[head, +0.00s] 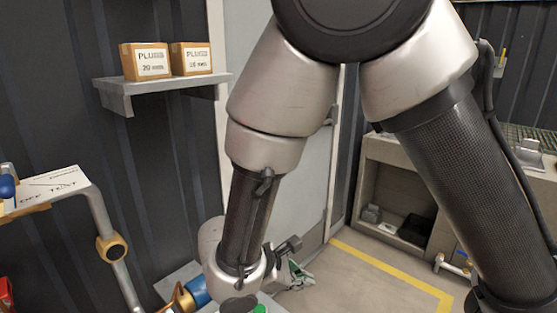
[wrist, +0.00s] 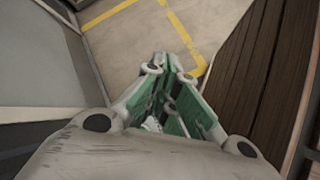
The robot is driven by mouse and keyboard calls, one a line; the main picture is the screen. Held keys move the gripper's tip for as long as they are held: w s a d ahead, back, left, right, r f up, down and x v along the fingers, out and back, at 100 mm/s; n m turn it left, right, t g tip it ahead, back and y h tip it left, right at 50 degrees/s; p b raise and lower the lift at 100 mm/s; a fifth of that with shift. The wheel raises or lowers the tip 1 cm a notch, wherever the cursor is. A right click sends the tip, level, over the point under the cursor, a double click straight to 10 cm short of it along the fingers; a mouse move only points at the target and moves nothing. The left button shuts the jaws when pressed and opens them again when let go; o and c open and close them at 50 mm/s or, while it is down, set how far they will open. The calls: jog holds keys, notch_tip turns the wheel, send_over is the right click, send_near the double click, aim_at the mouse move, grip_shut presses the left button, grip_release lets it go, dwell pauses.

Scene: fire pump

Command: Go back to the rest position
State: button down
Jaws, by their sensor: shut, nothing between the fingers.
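My gripper (head: 299,274) shows low in the head view, past the lower end of my folded arm, partly hidden by my wrist. In the wrist view my gripper (wrist: 166,62) has its green-padded fingers drawn together at the tips, with nothing between them. Beyond the fingertips is bare floor (wrist: 120,45) with yellow lines. My gripper touches nothing that I can see.
A wall shelf (head: 160,85) at upper left holds two plug boxes (head: 148,62). A pipe (head: 103,222) with brass fittings and a test sign (head: 48,189) stand at left. A workbench (head: 385,150) stands at right. The floor (head: 375,290) between is clear.

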jog(key=s+d+r+m+y, duration=0.3)
jog(key=d+r+m, duration=0.6)
jog(key=d, duration=0.7)
jog(key=s+d+r+m+y, duration=0.3)
jog(key=d+r+m, duration=0.6)
jog(key=d+r, duration=0.6)
jog(key=shift+d+r+y, duration=0.3)
jog(key=shift+d+y, duration=0.05)
jog(key=shift+y, duration=0.25)
